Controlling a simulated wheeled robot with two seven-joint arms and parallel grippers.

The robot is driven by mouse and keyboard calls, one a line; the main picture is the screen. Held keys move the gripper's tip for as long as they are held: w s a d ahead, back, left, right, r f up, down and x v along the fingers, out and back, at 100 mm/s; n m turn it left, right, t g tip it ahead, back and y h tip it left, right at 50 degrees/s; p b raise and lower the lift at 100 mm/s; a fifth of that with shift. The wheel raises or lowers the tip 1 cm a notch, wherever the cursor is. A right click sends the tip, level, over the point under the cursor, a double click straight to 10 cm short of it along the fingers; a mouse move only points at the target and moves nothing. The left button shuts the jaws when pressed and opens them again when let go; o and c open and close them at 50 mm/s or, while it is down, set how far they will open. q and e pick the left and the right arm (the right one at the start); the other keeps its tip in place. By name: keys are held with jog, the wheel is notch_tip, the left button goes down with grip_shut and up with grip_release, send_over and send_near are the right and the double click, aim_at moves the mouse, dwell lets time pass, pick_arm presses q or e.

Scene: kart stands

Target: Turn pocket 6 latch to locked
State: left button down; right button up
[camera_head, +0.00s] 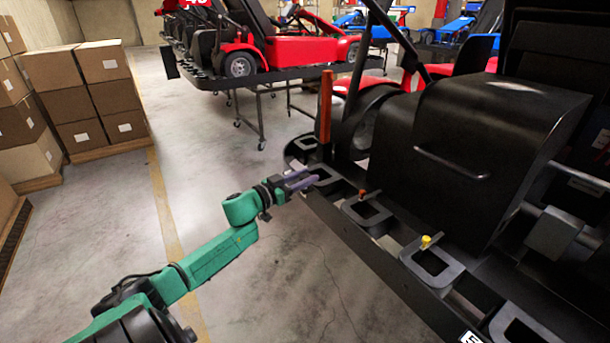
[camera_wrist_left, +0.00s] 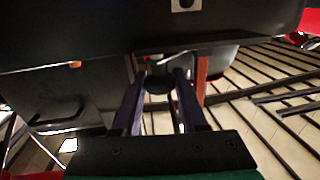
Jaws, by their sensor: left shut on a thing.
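My left gripper (camera_head: 303,182) reaches in from the left with its purple fingers at a black pocket (camera_head: 328,176) on the kart stand's edge. In the left wrist view, the two fingers (camera_wrist_left: 159,88) are closed on either side of a dark rounded piece (camera_wrist_left: 158,82), which appears to be the latch. Its turn position is hard to tell, and no pocket number is readable there. The closer pockets carry a small orange-red knob (camera_head: 362,194) and a yellow knob (camera_head: 426,240). My right gripper is not in view.
An upright orange post (camera_head: 326,106) stands just beyond the gripped pocket. A large black kart body (camera_head: 470,140) rises above the stand at the right. Stacked cardboard boxes (camera_head: 80,90) stand at the left, with open concrete floor between.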

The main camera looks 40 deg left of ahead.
pick_arm(q)
jog(key=m+g+h+b, duration=0.1)
jog(key=m+h+b, duration=0.1)
jog(key=b, duration=0.1)
jog(key=m+g+h+b, duration=0.1)
jog(key=m+h+b, duration=0.1)
jog(key=h+b, duration=0.1)
jog(key=m+g+h+b, duration=0.1)
jog(key=h+b, duration=0.2)
jog(key=shift+f+m+g, duration=0.25)
jog(key=shift+m+g, duration=0.05)
jog(key=shift+m, duration=0.1)
jog(key=shift+m+g+h+b, duration=0.4)
jog(key=shift+h+b, duration=0.2)
jog(key=shift+b, duration=0.2)
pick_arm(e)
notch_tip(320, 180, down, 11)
pick_arm(q)
jog(key=shift+r+m+g+h+b, duration=0.15)
jog(key=shift+m+g+h+b, duration=0.3)
jog(key=shift+b, duration=0.25)
jog(key=shift+g+h, duration=0.25)
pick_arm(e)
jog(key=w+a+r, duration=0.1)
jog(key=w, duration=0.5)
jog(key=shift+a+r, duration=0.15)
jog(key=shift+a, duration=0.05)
pick_arm(q)
jog(key=shift+c, duration=2.3)
grip_release()
